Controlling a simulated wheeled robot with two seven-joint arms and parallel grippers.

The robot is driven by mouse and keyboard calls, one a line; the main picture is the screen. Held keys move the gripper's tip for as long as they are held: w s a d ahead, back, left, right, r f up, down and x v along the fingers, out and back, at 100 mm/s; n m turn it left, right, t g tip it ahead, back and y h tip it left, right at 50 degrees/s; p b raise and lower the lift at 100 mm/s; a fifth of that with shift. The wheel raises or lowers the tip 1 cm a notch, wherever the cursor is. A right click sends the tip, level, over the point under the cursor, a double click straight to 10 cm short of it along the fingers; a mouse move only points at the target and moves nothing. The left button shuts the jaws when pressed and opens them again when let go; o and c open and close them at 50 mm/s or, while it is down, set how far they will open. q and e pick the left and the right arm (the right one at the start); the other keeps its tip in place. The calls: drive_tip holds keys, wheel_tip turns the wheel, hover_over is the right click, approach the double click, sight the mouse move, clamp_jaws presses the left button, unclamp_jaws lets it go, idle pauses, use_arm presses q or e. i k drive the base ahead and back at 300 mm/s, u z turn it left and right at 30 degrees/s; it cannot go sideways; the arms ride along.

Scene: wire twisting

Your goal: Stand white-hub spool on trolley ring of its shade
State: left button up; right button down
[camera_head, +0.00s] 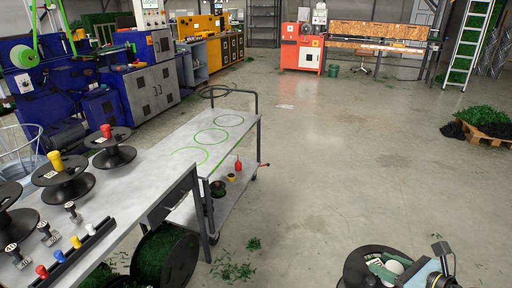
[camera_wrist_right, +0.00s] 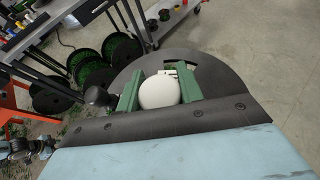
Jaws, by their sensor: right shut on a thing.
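The white-hub spool (camera_head: 360,262) is at the bottom right of the head view, a black flange with a white hub. My right gripper (camera_head: 388,266) is shut on its hub. In the right wrist view, the green fingers of the right gripper (camera_wrist_right: 159,92) stand on either side of the white hub (camera_wrist_right: 158,93), with the black flange (camera_wrist_right: 215,72) behind. The trolley (camera_head: 236,148) stands mid-left with three green ring outlines on its top: near (camera_head: 207,158), middle (camera_head: 226,137) and far (camera_head: 242,121). The nearest looks brightest. No spool stands on them.
A grey bench (camera_head: 120,188) at left holds black spools, one with a red top (camera_head: 112,157) and one with a yellow top (camera_head: 66,187). Larger spools with green wire (camera_head: 165,258) stand below it. The trolley's lower shelf holds small items. Open floor lies right of the trolley.

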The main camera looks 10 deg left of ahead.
sight(188, 157)
drive_tip(key=i, duration=3.4)
drive_tip(key=u, duration=3.15)
drive_tip(key=i, duration=0.5)
drive_tip(key=u, duration=0.05)
